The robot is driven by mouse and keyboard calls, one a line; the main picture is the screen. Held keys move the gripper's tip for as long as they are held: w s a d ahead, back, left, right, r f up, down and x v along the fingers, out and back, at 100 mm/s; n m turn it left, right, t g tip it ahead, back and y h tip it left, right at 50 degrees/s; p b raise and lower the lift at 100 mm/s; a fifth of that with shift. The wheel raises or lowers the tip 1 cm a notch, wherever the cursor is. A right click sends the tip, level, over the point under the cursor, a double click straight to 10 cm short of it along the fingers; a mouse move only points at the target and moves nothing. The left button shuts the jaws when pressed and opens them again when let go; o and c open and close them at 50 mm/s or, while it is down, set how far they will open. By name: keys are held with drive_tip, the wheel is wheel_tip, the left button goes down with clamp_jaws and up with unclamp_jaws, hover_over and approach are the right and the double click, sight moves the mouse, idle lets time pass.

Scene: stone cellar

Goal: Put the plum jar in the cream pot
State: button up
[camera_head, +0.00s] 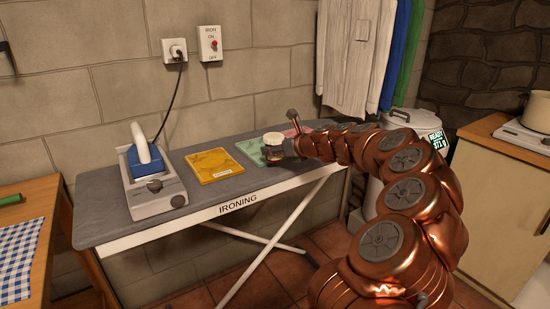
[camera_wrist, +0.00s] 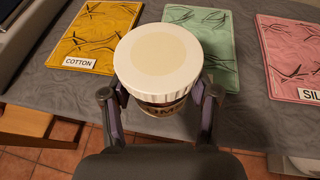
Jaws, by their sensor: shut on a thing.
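My gripper (camera_head: 287,148) is shut on a jar (camera_head: 273,147) with a wide cream lid, at the front part of the ironing board. In the wrist view my gripper (camera_wrist: 163,110) has one finger on each side of the jar (camera_wrist: 158,62), below its lid. The jar's label is mostly hidden; a few letters, perhaps "OM", show, so I cannot confirm it is the plum jar. I cannot tell whether its base touches the board. The cream pot (camera_head: 537,111) stands on a hob at the right edge, partly cut off, far from my gripper.
The ironing board (camera_head: 110,222) holds an iron (camera_head: 147,155) on its stand and yellow (camera_head: 214,165), green (camera_head: 250,150) and pink cloth cards. A pale bin with a display (camera_head: 434,138) stands between board and wooden counter (camera_head: 497,130). A table (camera_head: 45,200) is at left.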

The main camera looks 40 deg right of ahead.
sight(280, 157)
drive_tip(key=shift+f, duration=1.7)
drive_tip(key=shift+f, duration=0.1)
drive_tip(key=o, duration=1.4)
drive_tip(key=shift+s+r, duration=0.2)
drive_tip(key=shift+s, duration=0.1)
drive_tip(key=v, duration=1.1)
drive_tip(key=shift+s, duration=0.2)
